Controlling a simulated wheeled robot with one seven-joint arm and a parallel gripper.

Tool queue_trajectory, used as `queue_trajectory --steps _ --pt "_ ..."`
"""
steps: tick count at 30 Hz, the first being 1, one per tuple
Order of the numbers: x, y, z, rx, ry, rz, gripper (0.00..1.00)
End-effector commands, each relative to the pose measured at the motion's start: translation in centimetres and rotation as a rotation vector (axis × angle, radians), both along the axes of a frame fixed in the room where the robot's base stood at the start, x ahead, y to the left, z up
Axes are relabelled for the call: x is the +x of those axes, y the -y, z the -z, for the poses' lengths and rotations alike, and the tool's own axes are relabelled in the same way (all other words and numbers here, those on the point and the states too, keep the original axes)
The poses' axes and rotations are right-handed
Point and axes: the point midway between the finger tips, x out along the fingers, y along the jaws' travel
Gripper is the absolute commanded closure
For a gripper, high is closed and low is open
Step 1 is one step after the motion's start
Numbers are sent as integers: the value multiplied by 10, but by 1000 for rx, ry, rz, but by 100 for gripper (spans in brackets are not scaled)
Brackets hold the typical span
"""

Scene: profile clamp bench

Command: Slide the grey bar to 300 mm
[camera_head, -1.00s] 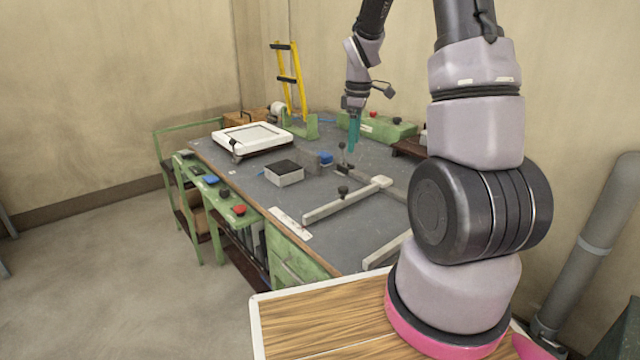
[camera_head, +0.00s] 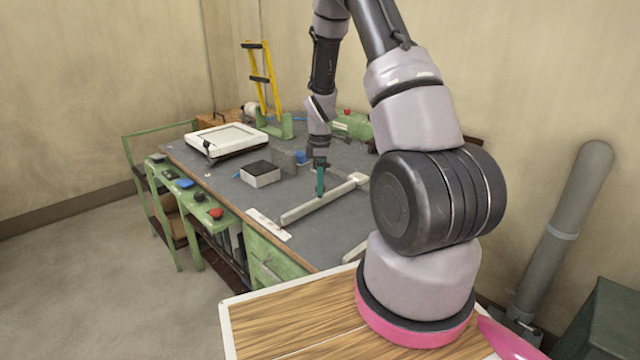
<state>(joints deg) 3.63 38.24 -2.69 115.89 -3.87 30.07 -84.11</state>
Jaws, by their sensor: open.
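The grey bar (camera_head: 300,212) lies across the grey bench top, running from the white scale strip (camera_head: 268,224) at the front edge toward a block-like end (camera_head: 357,179) at the right. My gripper (camera_head: 320,192), with teal fingers, points down at the middle of the bar and is open. The fingers overlap the bar in the picture; I cannot tell whether they straddle or touch it. The small black knob on the bar is hidden behind my gripper. The marks on the scale strip are too small to read.
A white-sided box with a dark top (camera_head: 260,176) stands left of the bar, with a blue object (camera_head: 303,157) behind it. A white framed panel (camera_head: 228,139) lies at the back left. A second pale bar (camera_head: 354,252) lies nearer me. Colored buttons line the front ledge.

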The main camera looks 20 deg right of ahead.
Motion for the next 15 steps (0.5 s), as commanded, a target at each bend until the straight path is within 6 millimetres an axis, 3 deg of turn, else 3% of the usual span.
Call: queue_trajectory --steps 10,11,15 --pt "0 0 5 0 0 0 29" --pt "0 0 5 0 0 0 33" --pt "0 0 5 0 0 0 86"
